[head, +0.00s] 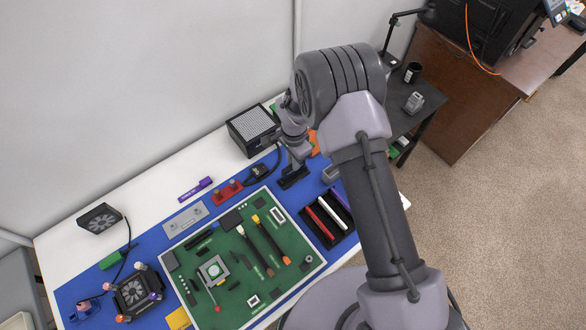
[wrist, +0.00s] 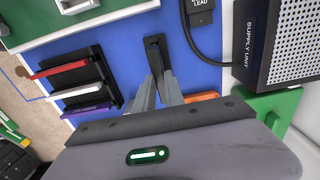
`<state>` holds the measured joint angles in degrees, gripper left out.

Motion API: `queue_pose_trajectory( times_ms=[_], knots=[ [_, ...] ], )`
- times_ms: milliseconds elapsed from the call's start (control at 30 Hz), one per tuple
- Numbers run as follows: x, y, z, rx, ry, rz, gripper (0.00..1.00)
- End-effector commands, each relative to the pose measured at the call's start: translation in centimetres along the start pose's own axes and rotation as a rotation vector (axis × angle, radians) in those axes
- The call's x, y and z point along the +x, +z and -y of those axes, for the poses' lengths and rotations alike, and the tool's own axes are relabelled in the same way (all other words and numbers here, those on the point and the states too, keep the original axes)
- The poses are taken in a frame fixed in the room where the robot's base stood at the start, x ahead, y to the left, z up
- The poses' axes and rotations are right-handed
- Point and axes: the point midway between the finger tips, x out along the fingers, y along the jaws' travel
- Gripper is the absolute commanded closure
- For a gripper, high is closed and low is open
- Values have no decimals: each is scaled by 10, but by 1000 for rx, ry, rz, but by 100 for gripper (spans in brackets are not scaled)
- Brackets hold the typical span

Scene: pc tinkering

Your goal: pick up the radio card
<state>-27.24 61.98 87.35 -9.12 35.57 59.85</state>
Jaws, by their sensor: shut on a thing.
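My gripper (wrist: 159,84) points down over the blue mat, its two grey fingers close together at a small black holder (wrist: 154,47). In the head view my gripper (head: 293,166) is at this black holder (head: 293,181), beyond the green board. The fingers are shut on a thin dark piece between their tips, apparently the radio card. It is mostly hidden by the fingers. I cannot tell whether it is still seated in the holder or clear of it.
A black rack (head: 318,236) with red, white and purple bars stands close by. The supply unit (head: 252,130) and its black cable are on the other side. A large green board (head: 240,270) with components lies in front. An orange piece (wrist: 203,97) is near the fingers.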

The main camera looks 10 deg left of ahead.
Motion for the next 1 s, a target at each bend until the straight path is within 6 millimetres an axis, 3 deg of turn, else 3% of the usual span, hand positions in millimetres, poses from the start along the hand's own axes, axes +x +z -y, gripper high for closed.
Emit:
queue_pose_trajectory(
  times_ms=[567, 1000],
  knots=[
    [-23, 0, 0, 0, -1, 0, 100],
    [-79, 0, 0, -1, -1, -1, 100]
  ],
)
